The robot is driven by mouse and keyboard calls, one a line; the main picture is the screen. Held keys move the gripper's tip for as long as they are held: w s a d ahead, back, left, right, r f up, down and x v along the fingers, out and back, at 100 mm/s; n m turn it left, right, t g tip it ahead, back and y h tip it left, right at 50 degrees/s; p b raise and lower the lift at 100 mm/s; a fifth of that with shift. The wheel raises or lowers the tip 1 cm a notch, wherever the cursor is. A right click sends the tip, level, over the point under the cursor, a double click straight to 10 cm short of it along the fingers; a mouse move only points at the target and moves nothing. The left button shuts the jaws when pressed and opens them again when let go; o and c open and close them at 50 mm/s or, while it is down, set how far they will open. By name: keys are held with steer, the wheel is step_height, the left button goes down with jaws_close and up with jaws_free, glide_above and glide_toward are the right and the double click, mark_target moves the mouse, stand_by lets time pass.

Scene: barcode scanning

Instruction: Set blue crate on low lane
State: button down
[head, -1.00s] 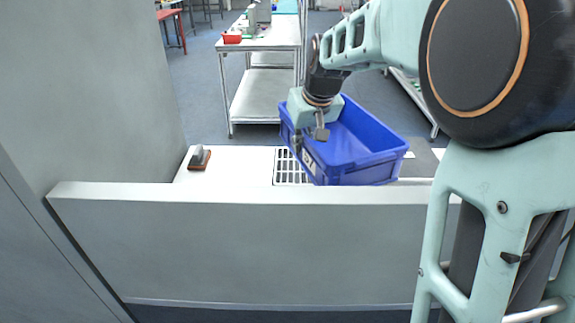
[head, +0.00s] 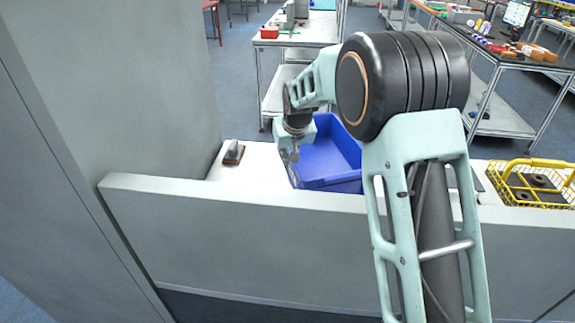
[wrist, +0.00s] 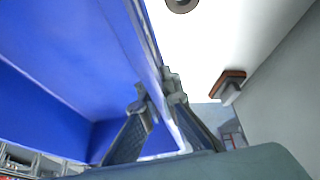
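The blue crate (head: 327,165) is behind the low grey wall, over the white counter (head: 262,172). My arm hides part of its right side. My gripper (head: 291,154) is at the crate's left side. In the wrist view the crate (wrist: 60,75) fills the left, and its side wall runs between my two fingers (wrist: 157,90), one inside and one outside. The fingers look closed on that wall. Whether the crate's bottom touches the counter is hidden. I cannot tell which surface is the low lane.
A low grey wall (head: 250,225) stands in front of the counter. A small block with a brown base (head: 233,153) sits left of the crate, near a tall grey panel (head: 120,90). A yellow wire basket (head: 535,183) stands at the right. Workbenches stand farther back.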

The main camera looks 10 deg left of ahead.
mark_target(287, 167)
steer(key=shift+w+a+f, duration=0.15)
steer(key=shift+f, duration=1.45)
steer(key=shift+f, duration=0.25)
steer(key=c, duration=2.2)
jaws_free()
steer(key=shift+o, duration=0.2)
steer(key=shift+r, duration=0.1)
